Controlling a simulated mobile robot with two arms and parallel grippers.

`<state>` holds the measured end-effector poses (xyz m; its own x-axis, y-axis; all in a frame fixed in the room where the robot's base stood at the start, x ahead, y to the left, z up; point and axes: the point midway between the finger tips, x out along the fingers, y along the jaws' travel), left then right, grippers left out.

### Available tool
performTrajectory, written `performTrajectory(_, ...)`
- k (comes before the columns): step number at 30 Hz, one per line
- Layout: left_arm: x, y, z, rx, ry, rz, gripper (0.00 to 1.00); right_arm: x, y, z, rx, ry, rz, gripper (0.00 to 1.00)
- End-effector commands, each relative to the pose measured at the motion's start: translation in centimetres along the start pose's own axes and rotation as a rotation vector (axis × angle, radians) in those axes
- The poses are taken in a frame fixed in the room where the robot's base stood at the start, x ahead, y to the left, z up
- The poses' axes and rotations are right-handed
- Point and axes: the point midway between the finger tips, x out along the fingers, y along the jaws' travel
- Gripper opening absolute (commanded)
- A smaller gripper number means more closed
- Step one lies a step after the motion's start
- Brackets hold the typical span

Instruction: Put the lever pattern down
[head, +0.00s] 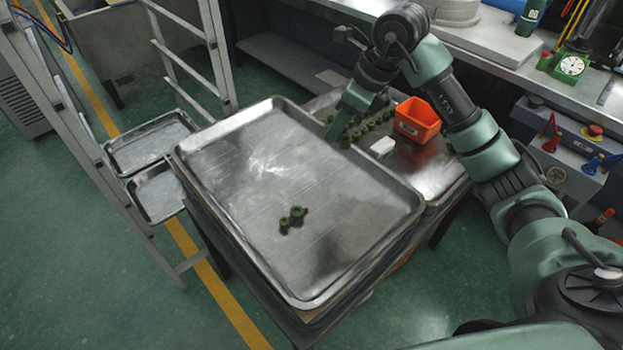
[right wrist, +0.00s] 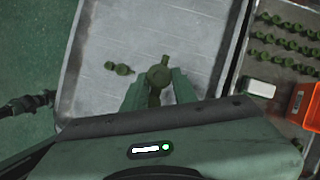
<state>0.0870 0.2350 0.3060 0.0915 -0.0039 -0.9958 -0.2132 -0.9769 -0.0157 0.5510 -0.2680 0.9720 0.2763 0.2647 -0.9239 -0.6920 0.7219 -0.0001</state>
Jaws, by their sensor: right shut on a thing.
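My right gripper (head: 335,134) is over the far right part of the large metal tray (head: 350,205). In the right wrist view, the right gripper (right wrist: 157,88) is shut on a dark green lever pattern (right wrist: 159,74), with the pattern's round end and a thin stem showing beyond the fingers. I cannot tell whether it touches the tray. In the head view the held pattern is largely hidden by the gripper. Another green lever pattern (head: 293,217) lies on the tray's near middle; it also shows in the right wrist view (right wrist: 119,68). My left gripper is not in view.
A second metal tray (head: 437,175) to the right holds several green patterns (head: 372,124), an orange bin (head: 417,119) and a white block (head: 383,146). Most of the large tray is bare.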

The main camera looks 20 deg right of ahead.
Motion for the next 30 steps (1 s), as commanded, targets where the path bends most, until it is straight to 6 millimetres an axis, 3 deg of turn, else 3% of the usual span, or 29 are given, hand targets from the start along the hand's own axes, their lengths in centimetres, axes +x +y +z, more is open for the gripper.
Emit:
performTrajectory(3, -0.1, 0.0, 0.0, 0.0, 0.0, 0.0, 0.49, 3.2, 0.2, -1.4, 0.001, 0.005, 0.008, 0.0)
performTrajectory(12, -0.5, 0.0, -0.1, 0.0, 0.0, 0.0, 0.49, 10.2, 0.2, -4.2, -0.001, 0.002, 0.007, 0.0)
performTrajectory(30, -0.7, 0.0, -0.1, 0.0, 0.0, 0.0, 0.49, 16.4, 0.1, -6.8, -0.004, 0.001, 0.003, 0.0)
